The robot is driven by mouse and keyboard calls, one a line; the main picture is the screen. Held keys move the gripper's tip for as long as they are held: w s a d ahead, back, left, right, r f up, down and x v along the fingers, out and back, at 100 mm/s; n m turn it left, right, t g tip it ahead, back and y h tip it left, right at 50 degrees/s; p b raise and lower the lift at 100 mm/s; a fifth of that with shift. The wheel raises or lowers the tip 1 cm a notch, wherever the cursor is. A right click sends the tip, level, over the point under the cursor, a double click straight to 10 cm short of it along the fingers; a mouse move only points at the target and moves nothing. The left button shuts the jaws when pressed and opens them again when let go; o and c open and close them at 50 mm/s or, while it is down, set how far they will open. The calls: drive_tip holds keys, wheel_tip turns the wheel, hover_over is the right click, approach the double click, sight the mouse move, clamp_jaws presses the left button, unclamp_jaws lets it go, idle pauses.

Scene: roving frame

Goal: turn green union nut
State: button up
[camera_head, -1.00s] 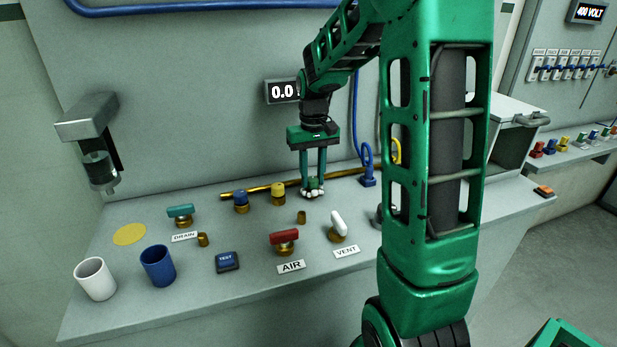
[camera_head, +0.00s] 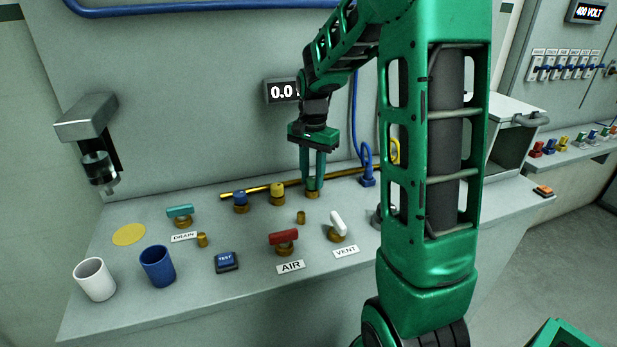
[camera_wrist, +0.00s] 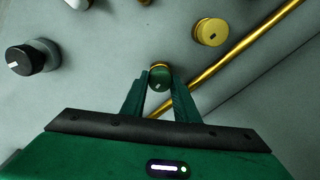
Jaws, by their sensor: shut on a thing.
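The green union nut (camera_wrist: 160,78) sits on a brass fitting at the brass pipe (camera_wrist: 225,62). In the head view the green nut (camera_head: 313,183) is partly hidden by my fingers. My gripper (camera_head: 313,178) points down at it from above. In the wrist view my gripper (camera_wrist: 160,85) has one finger on each side of the nut, shut on it. A pale mark shows on top of the nut.
Yellow (camera_head: 278,190) and blue (camera_head: 241,197) nuts stand along the pipe to the left. Red AIR (camera_head: 284,238), white VENT (camera_head: 338,222) and teal DRAIN (camera_head: 180,211) handles stand on the bench. White (camera_head: 95,280) and blue (camera_head: 157,266) cups are at front left. The wall display (camera_head: 282,91) reads 0.0.

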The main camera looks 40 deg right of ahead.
sight(310, 178)
drive_tip(key=shift+w+a+m, duration=0.15)
drive_tip(key=shift+a+m, duration=0.1)
drive_tip(key=shift+m, duration=0.55)
drive_tip(key=shift+w+r, duration=0.1)
drive_tip(key=o, duration=1.1)
drive_tip(key=shift+a, duration=0.1)
drive_tip(key=shift+c, duration=0.2)
drive_tip(key=shift+d, duration=0.2)
wheel_tip(310, 178, up, 11)
drive_tip(key=shift+f, duration=0.2)
